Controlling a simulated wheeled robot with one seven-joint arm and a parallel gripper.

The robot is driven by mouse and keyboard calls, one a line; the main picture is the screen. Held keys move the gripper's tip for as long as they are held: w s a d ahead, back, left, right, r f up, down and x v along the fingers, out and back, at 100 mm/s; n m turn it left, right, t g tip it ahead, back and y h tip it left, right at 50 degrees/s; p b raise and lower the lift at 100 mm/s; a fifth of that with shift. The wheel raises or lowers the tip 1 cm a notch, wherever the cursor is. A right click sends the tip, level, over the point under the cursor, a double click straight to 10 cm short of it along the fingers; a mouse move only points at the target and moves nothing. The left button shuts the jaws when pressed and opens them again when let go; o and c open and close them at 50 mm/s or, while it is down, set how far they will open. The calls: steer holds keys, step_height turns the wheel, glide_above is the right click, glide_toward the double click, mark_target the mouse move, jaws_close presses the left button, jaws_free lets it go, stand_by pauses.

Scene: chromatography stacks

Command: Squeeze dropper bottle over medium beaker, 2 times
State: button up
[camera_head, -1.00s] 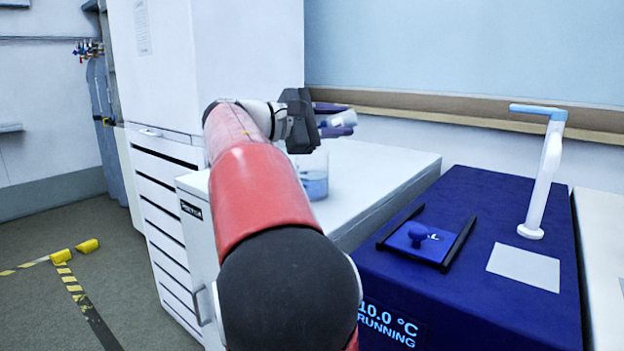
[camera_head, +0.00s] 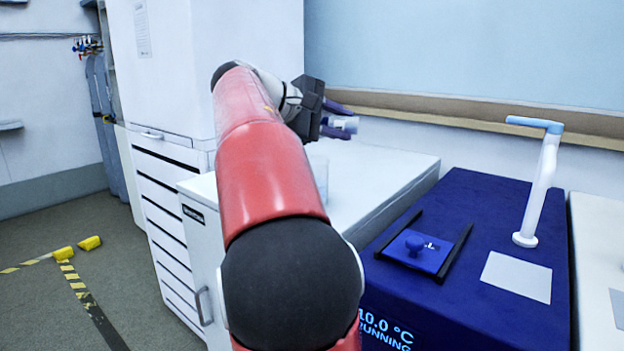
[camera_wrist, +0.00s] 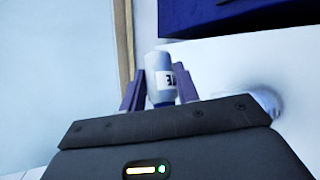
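My gripper (camera_head: 341,122) is shut on a small white dropper bottle (camera_head: 347,124) with a dark label. The bottle lies on its side between the purple fingers. In the wrist view the bottle (camera_wrist: 160,78) sits between the two fingers (camera_wrist: 160,92). The glass beaker (camera_head: 319,178) stands on the white bench top below my gripper and a little left of the bottle. My red arm hides most of it in the head view. In the wrist view a faint rounded glass shape, likely the beaker, shows at the right (camera_wrist: 265,100).
A tall white cabinet (camera_head: 245,60) rises behind my arm. The white bench top (camera_head: 385,170) is clear right of the beaker.

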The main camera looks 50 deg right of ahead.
steer(key=shift+r+m+t+y, duration=0.3)
steer(key=shift+r+t+y, duration=0.1)
steer(key=shift+r+y, duration=0.15)
steer(key=shift+r, duration=0.1)
steer(key=shift+r+t+y, duration=0.1)
steer(key=shift+t+y, duration=0.2)
steer(key=shift+y, duration=0.05)
steer(key=m+t+y, duration=0.1)
steer(key=r+t+y, duration=0.1)
steer(key=m+t+y, duration=0.1)
steer(key=shift+s+d+r+m+t, duration=0.2)
steer(key=shift+r+m+t, duration=0.05)
steer(key=shift+m+t, duration=0.05)
steer(key=t+y, duration=0.1)
steer(key=r+m+t+y, duration=0.1)
steer(key=t, duration=0.1)
steer(key=t+y, duration=0.1)
steer(key=shift+s+d+r+m+y, duration=0.1)
steer(key=shift+s+r+m+y, duration=0.05)
steer(key=shift+r+m+y, duration=0.2)
steer(key=shift+r+m+t+y, duration=0.15)
steer(key=shift+m+t+y, duration=0.35)
steer(key=shift+t, duration=0.5)
steer(key=shift+r, duration=0.1)
